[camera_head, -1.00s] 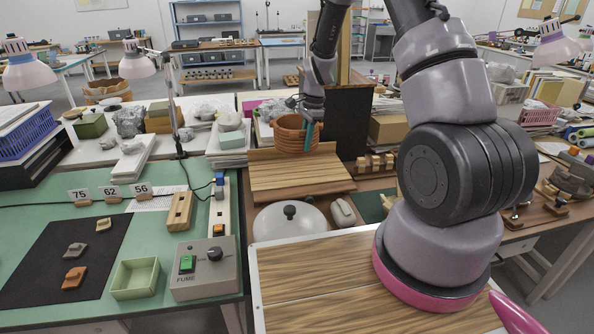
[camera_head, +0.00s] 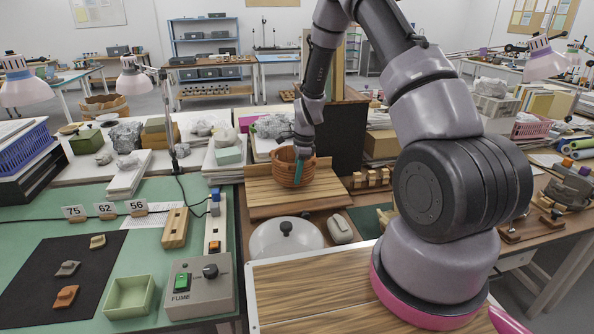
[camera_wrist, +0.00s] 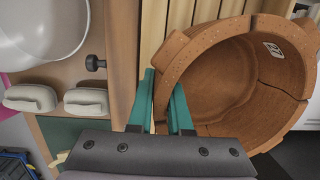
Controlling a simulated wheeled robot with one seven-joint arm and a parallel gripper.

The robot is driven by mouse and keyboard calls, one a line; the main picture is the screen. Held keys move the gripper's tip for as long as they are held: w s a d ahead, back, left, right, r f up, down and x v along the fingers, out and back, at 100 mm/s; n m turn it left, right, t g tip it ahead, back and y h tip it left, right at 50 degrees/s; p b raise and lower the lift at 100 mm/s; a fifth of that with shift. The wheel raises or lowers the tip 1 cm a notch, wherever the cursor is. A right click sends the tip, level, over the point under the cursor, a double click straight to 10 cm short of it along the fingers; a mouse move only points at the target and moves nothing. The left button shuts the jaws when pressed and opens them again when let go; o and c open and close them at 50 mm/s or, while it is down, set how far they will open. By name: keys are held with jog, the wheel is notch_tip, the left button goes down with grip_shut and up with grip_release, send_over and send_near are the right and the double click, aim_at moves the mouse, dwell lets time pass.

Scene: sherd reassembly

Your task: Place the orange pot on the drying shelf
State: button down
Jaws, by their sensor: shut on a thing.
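The orange pot (camera_head: 284,169) is a round, ribbed terracotta vessel over the slatted wooden drying shelf (camera_head: 262,199) in the head view. In the wrist view the pot (camera_wrist: 225,75) shows its open mouth, dark joint lines and a small label inside. My gripper (camera_wrist: 167,95), with teal fingers, is shut on the pot's wall at the near side of the rim. It also shows in the head view (camera_head: 299,165). The shelf's slats (camera_wrist: 165,25) lie behind the pot in the wrist view. Whether the pot's base touches the slats I cannot tell.
A white domed lid with a black knob (camera_head: 286,238) and a pale block (camera_head: 340,229) stand in front of the shelf. A dark upright panel (camera_head: 334,135) and small wooden blocks (camera_head: 370,178) are to its right. The shelf's front slats are clear.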

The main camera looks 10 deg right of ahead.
jog(key=shift+f, duration=1.55)
jog(key=c, duration=0.8)
grip_release()
jog(key=shift+c, duration=0.2)
